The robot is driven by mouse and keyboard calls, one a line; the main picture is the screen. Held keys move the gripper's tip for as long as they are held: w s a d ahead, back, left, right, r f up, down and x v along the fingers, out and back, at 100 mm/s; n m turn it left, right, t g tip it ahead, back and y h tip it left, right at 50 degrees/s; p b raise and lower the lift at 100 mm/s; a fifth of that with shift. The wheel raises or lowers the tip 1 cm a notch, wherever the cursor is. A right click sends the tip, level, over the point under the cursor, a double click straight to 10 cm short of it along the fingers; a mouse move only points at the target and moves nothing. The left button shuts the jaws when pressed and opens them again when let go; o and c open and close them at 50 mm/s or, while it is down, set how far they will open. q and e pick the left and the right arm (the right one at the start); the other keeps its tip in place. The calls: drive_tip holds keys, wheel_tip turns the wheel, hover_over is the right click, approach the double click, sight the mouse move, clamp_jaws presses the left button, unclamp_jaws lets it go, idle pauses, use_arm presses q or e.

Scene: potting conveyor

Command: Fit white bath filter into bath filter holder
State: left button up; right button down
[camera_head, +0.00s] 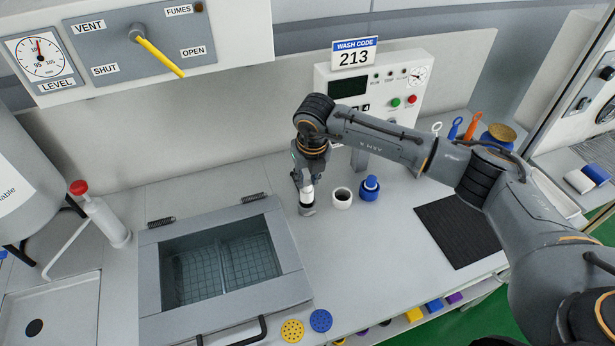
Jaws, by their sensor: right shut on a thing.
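My right gripper (304,186) points down at the table's middle, to the right of the bath. It is shut on a small white cylinder, which looks like the white bath filter (307,195). The filter is upright, and a dark grey part shows right below it; I cannot tell whether this is the holder or a fingertip. A white cup-like piece with a dark opening (343,203) stands just right of the gripper. A blue piece with a rounded top (371,188) stands further right. I cannot tell for sure which thing is the bath filter holder. My left gripper is not in view.
Yellow (292,330) and blue (321,320) perforated discs lie at the front edge. A black ribbed mat (458,231) lies at right.

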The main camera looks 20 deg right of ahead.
sight(308, 185)
drive_tip(key=shift+s+b+x, duration=0.2)
drive_tip(key=shift+b+x, duration=0.75)
drive_tip(key=shift+x, duration=0.1)
drive_tip(key=shift+s+b+x, duration=0.25)
drive_tip(key=shift+b+x, duration=0.7)
drive_tip(key=shift+x, duration=0.05)
drive_tip(key=c, duration=1)
unclamp_jaws()
drive_tip(key=shift+c, duration=0.2)
drive_tip(key=v, duration=1.2)
drive_tip(key=shift+f, duration=0.1)
